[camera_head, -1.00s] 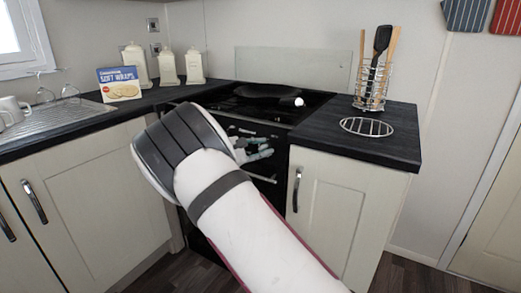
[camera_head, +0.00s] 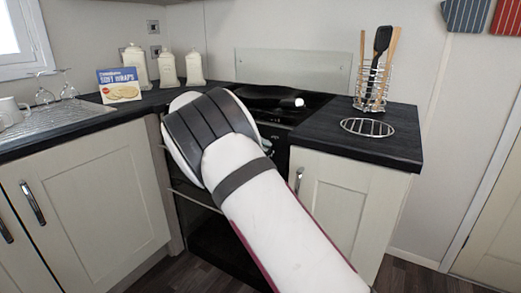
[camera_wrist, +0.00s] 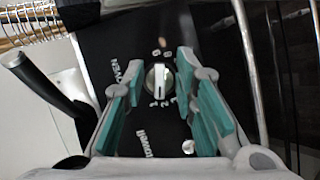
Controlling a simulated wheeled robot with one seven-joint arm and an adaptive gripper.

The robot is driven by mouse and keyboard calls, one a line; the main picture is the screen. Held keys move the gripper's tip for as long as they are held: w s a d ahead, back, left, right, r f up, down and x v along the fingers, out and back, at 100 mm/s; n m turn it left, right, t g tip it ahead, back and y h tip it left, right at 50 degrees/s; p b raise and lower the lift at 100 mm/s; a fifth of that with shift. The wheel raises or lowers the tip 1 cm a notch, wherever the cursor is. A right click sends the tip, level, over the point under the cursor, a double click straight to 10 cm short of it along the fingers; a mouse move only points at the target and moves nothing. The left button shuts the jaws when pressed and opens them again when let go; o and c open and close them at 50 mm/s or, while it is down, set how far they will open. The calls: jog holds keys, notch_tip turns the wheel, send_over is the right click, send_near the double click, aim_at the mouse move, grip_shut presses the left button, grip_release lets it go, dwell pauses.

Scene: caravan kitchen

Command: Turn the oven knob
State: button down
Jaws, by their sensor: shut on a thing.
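The oven knob (camera_wrist: 160,80) is a round dial with a pale raised grip bar, on a black panel with white markings in the wrist view. The bar stands nearly upright in that picture. My gripper (camera_wrist: 161,72) has its two teal-padded fingers on either side of the knob, shut on it. The exact contact at the fingertips is hard to make out. In the head view, my arm hides the knob and gripper. The black oven (camera_head: 215,238) shows below and beside my arm.
A dark pan (camera_head: 262,92) sits on the hob. A utensil rack (camera_head: 372,88) and an oval metal trivet (camera_head: 367,127) stand on the right counter (camera_head: 405,150). Jars (camera_head: 166,68) and a wraps box (camera_head: 120,86) are at the left. A metal bar (camera_wrist: 250,70) runs beside my fingers.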

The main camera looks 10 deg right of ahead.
jog(key=shift+m+t+y+b, duration=0.35)
jog(key=shift+m+y+b, duration=0.7)
jog(key=shift+m, duration=0.85)
jog(key=shift+m+t+y+b, duration=0.3)
jog(key=shift+m+y+b, duration=0.5)
jog(key=shift+m+b, duration=0.8)
jog(key=shift+m+t+y+b, duration=0.35)
jog(key=shift+m+y+b, duration=0.55)
jog(key=shift+m, duration=1.3)
jog(key=c, duration=1.3)
grip_release()
jog(key=shift+r, duration=0.1)
